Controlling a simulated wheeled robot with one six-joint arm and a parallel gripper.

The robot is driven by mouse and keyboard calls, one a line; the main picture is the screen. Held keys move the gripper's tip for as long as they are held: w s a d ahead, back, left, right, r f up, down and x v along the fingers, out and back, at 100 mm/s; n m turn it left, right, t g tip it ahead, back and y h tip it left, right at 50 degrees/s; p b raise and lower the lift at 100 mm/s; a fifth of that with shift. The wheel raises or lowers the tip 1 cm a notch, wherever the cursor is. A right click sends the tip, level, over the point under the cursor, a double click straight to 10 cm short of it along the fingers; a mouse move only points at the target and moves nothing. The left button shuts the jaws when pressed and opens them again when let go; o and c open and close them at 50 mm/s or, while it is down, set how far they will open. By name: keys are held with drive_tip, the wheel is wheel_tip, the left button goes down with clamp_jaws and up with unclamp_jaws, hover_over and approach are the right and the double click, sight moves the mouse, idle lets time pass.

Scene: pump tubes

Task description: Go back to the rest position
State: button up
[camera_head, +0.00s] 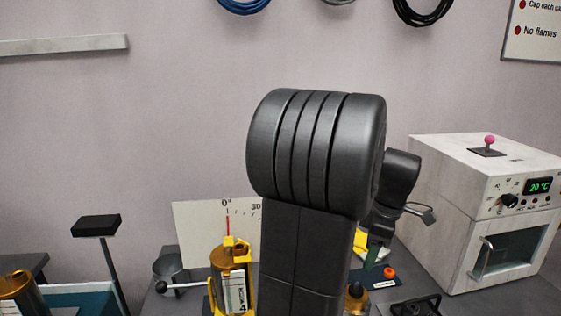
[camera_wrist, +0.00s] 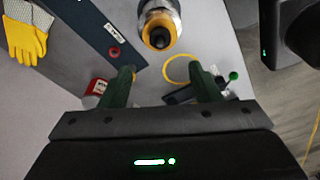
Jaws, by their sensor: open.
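My gripper (camera_wrist: 162,68) shows in the wrist view with its two green fingers spread apart and nothing between them. In the head view my arm covers the middle and hides most of the gripper. Just beyond the fingertips in the wrist view stands an amber bottle (camera_wrist: 160,28) with a dark top, apart from the fingers. Its dark top (camera_wrist: 160,38) faces the camera. A yellow ring (camera_wrist: 178,70) lies near the right finger. A red-and-white labelled item (camera_wrist: 97,88) is beside the left finger.
A white oven (camera_head: 490,215) reading 20 °C stands at right. An amber cylinder in a yellow stand (camera_head: 232,272) is left of my arm, before a white angle board (camera_head: 190,220). A black-topped post (camera_head: 97,226) stands at left. Yellow gloves (camera_wrist: 27,38) lie beside a dark blue strip (camera_wrist: 88,28).

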drive_tip(key=f, duration=0.3)
drive_tip(key=a+f, duration=0.1)
drive_tip(key=f, duration=0.6)
drive_tip(key=shift+w+a+f, duration=0.1)
drive_tip(key=shift+w+a, duration=0.1)
drive_tip(key=shift+w, duration=0.1)
drive_tip(key=shift+r, duration=0.4)
drive_tip(key=shift+f, duration=0.1)
